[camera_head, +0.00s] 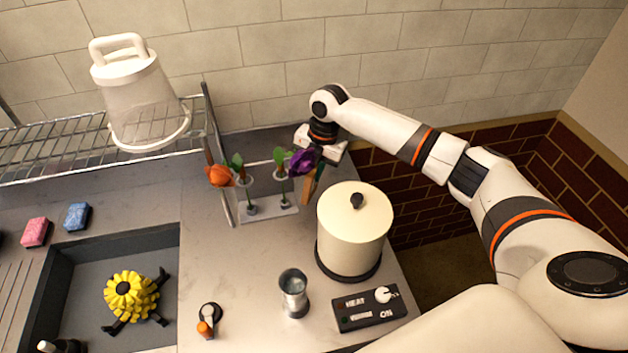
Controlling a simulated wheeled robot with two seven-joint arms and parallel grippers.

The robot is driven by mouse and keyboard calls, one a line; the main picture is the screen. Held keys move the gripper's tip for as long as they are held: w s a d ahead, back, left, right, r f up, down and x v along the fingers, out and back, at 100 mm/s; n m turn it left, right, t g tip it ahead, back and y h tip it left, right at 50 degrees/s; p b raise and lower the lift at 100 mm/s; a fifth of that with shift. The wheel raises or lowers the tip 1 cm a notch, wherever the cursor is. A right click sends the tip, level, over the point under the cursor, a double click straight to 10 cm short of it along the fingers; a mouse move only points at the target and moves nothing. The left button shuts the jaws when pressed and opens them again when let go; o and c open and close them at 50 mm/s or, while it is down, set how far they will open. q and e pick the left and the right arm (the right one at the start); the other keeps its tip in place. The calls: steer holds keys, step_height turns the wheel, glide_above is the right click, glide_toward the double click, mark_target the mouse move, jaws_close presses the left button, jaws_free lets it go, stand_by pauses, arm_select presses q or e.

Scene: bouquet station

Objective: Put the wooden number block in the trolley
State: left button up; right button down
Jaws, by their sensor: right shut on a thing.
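My right gripper (316,160) reaches down behind the cream pot, at the back edge of the counter. It is shut on a tall, thin wood-coloured piece (307,188), which looks like the wooden number block. The piece hangs upright below the jaws, close to the purple flower. Its number cannot be read, its upper end is hidden by the gripper and flower, and I cannot tell whether it touches the counter. No trolley can be made out in this view. My left gripper is not in view.
A flower stand (265,212) with orange and purple flowers is just left of the gripper. The cream lidded pot (352,235), metal cup (293,291) and HEAT/ON switch box (369,308) stand in front. A sink (85,262) and wire rack (60,151) are left.

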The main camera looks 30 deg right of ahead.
steer(key=s+d+b, duration=0.2)
steer(key=d+b, duration=0.1)
steer(key=d, duration=0.5)
steer(key=s+d+b, duration=0.3)
steer(key=d, duration=0.6)
steer(key=shift+d+r, duration=0.15)
steer(key=shift+s, duration=0.15)
